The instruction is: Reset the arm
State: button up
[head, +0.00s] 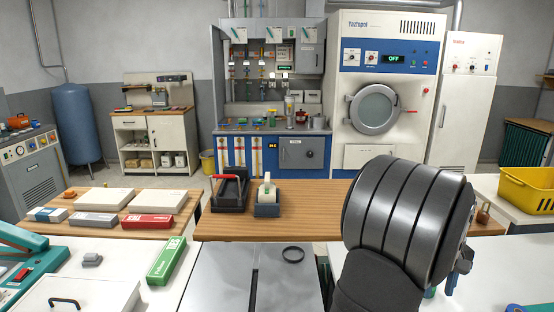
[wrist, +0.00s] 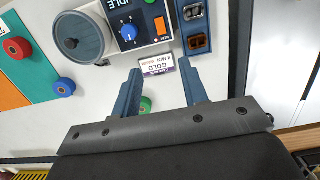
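My gripper (wrist: 160,66) shows in the wrist view with its two blue fingers spread apart. It looks empty. A small white and purple card reading GOLD (wrist: 157,65) shows between the fingertips, against the pale surface beyond them; I cannot tell how far it is from the fingers. A green round thing (wrist: 146,104) shows between the fingers, partly hidden. In the head view my dark arm fills the lower right and mostly hides the gripper.
In the wrist view a blue control box (wrist: 132,30) with an IDLE display and a grey round part (wrist: 80,38) are near the fingers. Red (wrist: 17,48) and blue (wrist: 65,87) knobs lie left. In the head view, a yellow basket (head: 527,190) stands right; the wooden counter (head: 320,215) has bare room.

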jog(key=f, duration=0.6)
jog(key=s+f, duration=0.1)
jog(key=f, duration=0.5)
jog(key=s+f, duration=0.1)
jog(key=f, duration=0.5)
jog(key=shift+s, duration=0.25)
jog(key=shift+w+r+g, duration=0.2)
jog(key=shift+w+g, duration=0.05)
jog(key=shift+g, duration=0.25)
jog(key=shift+w+g, duration=0.3)
jog(key=shift+g, duration=0.7)
jog(key=w+r+m, duration=0.2)
jog(key=r+m, duration=0.3)
jog(key=r, duration=0.3)
jog(key=w+r+m, duration=0.2)
jog(key=r+m, duration=0.3)
jog(key=r, duration=0.2)
jog(key=shift+w+r+t, duration=0.35)
jog(key=shift+t, duration=0.05)
jog(key=shift+d, duration=0.1)
